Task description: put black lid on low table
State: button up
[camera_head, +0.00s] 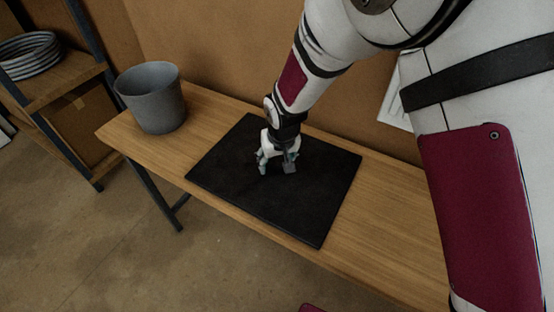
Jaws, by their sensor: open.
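A flat black rectangular panel, which looks like the black lid (315,190), lies on a wooden table (385,215) with dark metal legs, which looks like the low table. The panel lies flat, and its front edge runs close to the table's front edge. My gripper (277,167) points down over the middle of the panel with its fingers apart. Nothing shows between the fingers. The fingertips are at or just above the panel's surface; I cannot tell whether they touch it. My gripper hides a small part of the panel.
A grey bucket (152,98) stands on the table's left end, apart from the panel. A shelf rack (60,85) with a coil of grey hose (32,54) is at the far left. A brown wall backs the table. The floor in front is clear.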

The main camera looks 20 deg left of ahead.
jog(key=v, duration=1.2)
jog(key=shift+r, duration=0.15)
jog(key=shift+d, duration=0.1)
jog(key=s+d+r+m, duration=0.1)
jog(key=d+r, duration=0.4)
jog(key=d, duration=0.3)
jog(key=d+r+m+t+h, duration=0.1)
jog(key=d+r+m, duration=0.1)
jog(key=d+r, duration=0.45)
jog(key=s+d+r+m, duration=0.1)
jog(key=d+r, duration=0.3)
jog(key=d, duration=0.5)
jog(key=s+d+r+m+h, duration=0.1)
jog(key=s+d+m, duration=0.3)
jog(key=s+d, duration=1.1)
jog(key=shift+s+d+r+t, duration=0.35)
jog(key=shift+s+r, duration=0.25)
jog(key=shift+s, duration=0.35)
